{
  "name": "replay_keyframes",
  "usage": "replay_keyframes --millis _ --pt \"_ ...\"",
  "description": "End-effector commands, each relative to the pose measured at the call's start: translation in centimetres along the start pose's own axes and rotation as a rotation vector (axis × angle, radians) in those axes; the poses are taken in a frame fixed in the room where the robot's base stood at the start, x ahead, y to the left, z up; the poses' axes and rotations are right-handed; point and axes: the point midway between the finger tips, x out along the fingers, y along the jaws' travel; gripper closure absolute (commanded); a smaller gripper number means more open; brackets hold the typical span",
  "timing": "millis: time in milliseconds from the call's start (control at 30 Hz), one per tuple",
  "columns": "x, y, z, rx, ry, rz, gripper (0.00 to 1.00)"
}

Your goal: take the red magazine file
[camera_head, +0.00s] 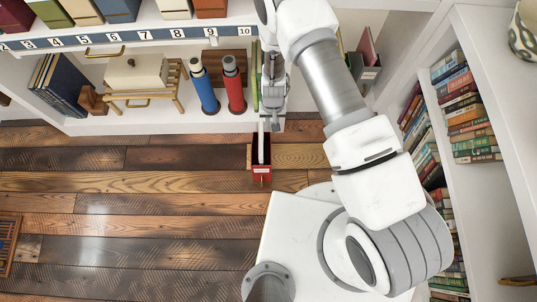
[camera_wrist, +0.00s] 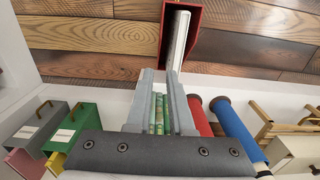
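The red magazine file (camera_head: 262,175) stands out in front of the shelf front, over the wood floor, in the head view. White content rises inside it, and it has a small pale label. In the wrist view the file (camera_wrist: 198,22) is at the top, just beyond the fingertips. My gripper (camera_wrist: 160,74) has its two grey fingers parted; green book spines show through the gap. In the head view my gripper (camera_head: 268,100) is at the shelf edge, above and behind the file. I cannot tell if the fingertips touch the file.
A red bottle (camera_head: 235,88) and a blue bottle (camera_head: 205,88) stand on the shelf left of my gripper. A wooden rack (camera_head: 160,98) is further left. A grey file (camera_head: 368,72) is to the right. A bookcase (camera_head: 470,30) lines the right side. The floor (camera_head: 130,210) at left is mostly clear.

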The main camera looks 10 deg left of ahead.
Motion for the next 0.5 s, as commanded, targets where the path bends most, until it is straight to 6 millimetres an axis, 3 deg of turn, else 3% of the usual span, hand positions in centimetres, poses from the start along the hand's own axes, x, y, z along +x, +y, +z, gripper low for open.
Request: replay_keyframes --millis 233,500 --pt "3.6 0.0 0.6 -0.004 -0.006 0.006 0.8" --pt "9.6 0.0 0.6 -0.003 -0.006 0.006 0.8"
